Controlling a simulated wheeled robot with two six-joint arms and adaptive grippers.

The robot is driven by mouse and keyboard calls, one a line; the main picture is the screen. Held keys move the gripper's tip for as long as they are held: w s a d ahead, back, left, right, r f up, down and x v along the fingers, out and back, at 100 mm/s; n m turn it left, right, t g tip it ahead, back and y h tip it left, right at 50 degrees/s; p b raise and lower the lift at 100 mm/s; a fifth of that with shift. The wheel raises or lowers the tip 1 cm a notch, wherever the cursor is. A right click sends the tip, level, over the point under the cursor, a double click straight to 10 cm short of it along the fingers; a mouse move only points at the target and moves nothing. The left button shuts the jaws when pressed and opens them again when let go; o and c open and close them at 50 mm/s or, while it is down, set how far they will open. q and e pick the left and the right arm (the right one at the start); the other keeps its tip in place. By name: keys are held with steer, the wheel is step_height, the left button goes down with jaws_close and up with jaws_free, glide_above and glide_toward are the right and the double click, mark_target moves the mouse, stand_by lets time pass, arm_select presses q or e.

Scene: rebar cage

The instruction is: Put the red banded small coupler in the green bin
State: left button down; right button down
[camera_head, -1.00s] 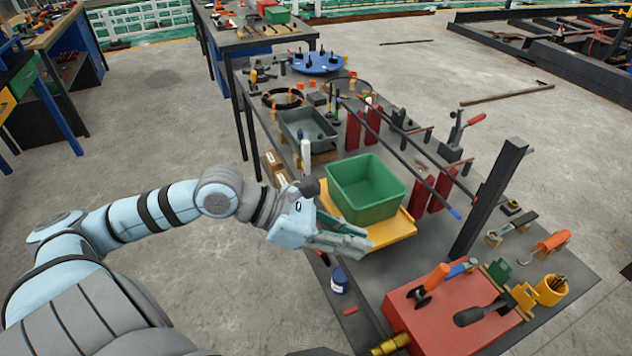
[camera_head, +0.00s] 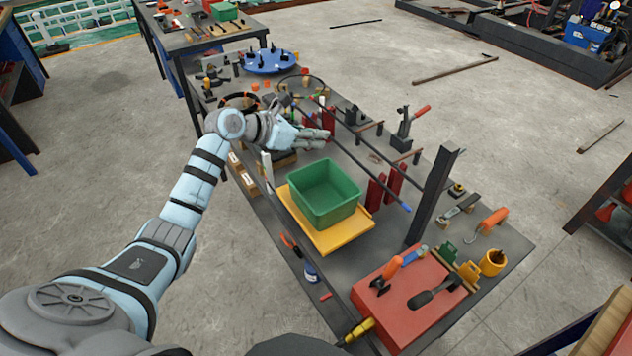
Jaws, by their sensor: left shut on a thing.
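The green bin (camera_head: 325,213) stands upright on a yellow board (camera_head: 335,240) on the long dark workbench. Its inside looks empty from here. My left gripper (camera_head: 326,139) is beyond the bin, above the bench near the grey tray area. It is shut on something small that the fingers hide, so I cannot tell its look. I cannot pick out the red banded small coupler anywhere in this view. My right gripper is not in view.
Dark rods (camera_head: 372,173) run above the bench beside red upright blocks (camera_head: 394,183). A dark steel post (camera_head: 432,195) rises right of the bin. A red box (camera_head: 410,310) with tools stands at the near end. Cardboard boxes (camera_head: 243,175) sit along the left edge.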

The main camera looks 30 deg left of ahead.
arm_select(q)
step_height(320, 180, down, 13)
steer(key=b, duration=0.2)
steer(key=shift+f+b, duration=0.1)
steer(key=shift+b, duration=0.3)
steer(key=shift+a, duration=0.1)
steer(key=shift+f, duration=0.25)
steer(key=shift+f, duration=0.25)
steer(key=c, duration=1.6)
jaws_free()
steer(key=shift+o, duration=0.2)
